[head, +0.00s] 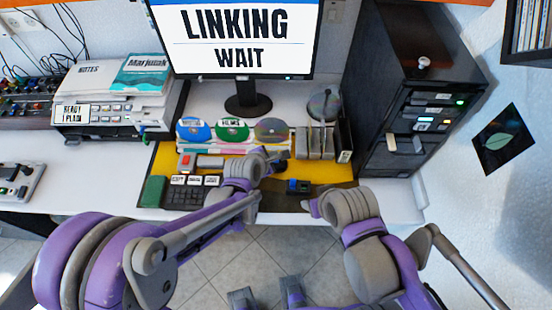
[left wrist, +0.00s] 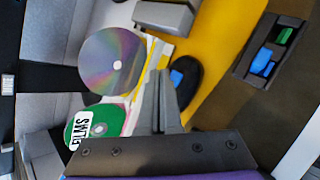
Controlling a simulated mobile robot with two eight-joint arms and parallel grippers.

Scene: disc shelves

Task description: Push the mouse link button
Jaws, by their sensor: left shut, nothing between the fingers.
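The monitor (head: 238,36) in the head view reads "LINKING WAIT". My left gripper (head: 279,158) reaches over the desk and is shut and empty. In the left wrist view its closed fingers (left wrist: 162,85) lie right beside a dark rounded mouse (left wrist: 186,84) with a blue button (left wrist: 176,78); I cannot tell whether they touch. The arm and gripper mostly hide the mouse in the head view. A small dark box with blue and green parts (head: 298,186) lies to the right on the mat; it also shows in the left wrist view (left wrist: 268,55). My right gripper is at the desk's front edge, its fingers unclear.
Several discs, including a green "FILMS" disc (head: 232,129), stand behind the yellow mat (head: 330,170). A keyboard (head: 186,196) and a red-button device (head: 187,161) are to the left. A printer (head: 110,105) and a dark tower (head: 410,85) flank the desk.

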